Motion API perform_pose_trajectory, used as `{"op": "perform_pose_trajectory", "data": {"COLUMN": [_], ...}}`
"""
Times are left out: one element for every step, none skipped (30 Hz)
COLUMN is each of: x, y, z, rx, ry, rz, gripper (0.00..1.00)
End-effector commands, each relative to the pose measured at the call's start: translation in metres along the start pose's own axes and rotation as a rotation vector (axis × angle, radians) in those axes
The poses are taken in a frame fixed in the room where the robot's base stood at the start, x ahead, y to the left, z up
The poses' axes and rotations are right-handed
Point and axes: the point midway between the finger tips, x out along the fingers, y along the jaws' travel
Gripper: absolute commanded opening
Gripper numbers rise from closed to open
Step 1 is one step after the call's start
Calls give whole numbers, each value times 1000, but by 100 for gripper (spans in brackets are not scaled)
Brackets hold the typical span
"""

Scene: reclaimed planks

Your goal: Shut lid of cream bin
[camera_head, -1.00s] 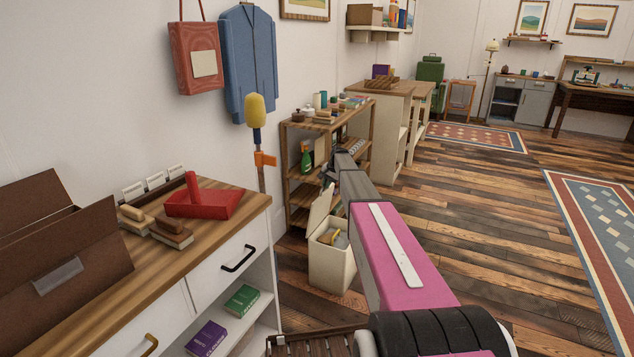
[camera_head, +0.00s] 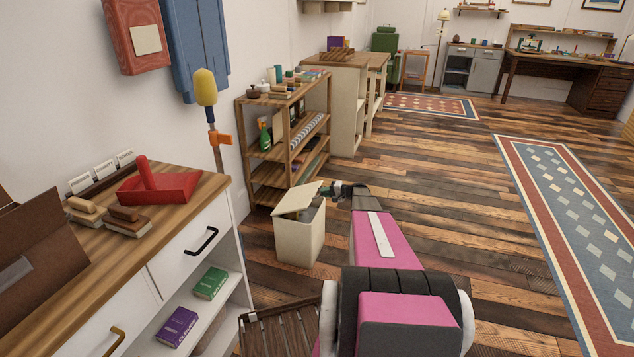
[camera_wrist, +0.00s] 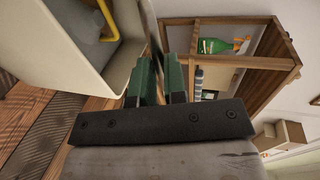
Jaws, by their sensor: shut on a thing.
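The cream bin (camera_head: 299,243) stands on the plank floor in front of the wooden shelf unit. Its lid (camera_head: 296,198) is partly lowered, tilted over the opening, with a gap on the right side where some contents show. My gripper (camera_head: 337,189) is at the lid's right edge. In the wrist view the green fingers (camera_wrist: 157,80) are closed on the thin lid, seen edge-on. The bin (camera_wrist: 55,50) also shows there at the left, with something yellow and grey inside. The exact grip contact is small and partly hidden in the head view.
The shelf unit (camera_head: 287,140) with bottles and boxes stands just behind the bin. A white cabinet (camera_head: 180,262) is at the left, and a dark slatted wooden thing (camera_head: 283,332) lies near its front. The floor to the right is open, with a patterned rug (camera_head: 560,215).

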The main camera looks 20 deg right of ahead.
Motion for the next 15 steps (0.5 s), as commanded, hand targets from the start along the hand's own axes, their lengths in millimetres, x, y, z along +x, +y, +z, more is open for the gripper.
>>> {"op": "perform_pose_trajectory", "data": {"x": [-1,-2,-2,-2,-2,-2,-2,-2,-1,-1,0,1,1,2,2], "y": [18,25,35,41,49,57,63,70,78,82,87,94,98,101,105], "z": [-2,-2,-2,-2,-2,-2,-2,-2,-2,-2,-2,-2,-2,-1,-1], "rx": [4,4,4,3,4,3,3,2,3,2,2,3,2,1,0], "ry": [-2,-3,-3,-3,-3,-3,-3,-4,-3,-3,-4,-4,-4,-3,-3], "rz": [-44,-72,-107,-133,-158,-191,-214,-236,-264,-285,-304,-328,-344,-346,-343], "gripper": [0,0,0,0,0,0,0,0,0,0,0,0,0,0,0]}}
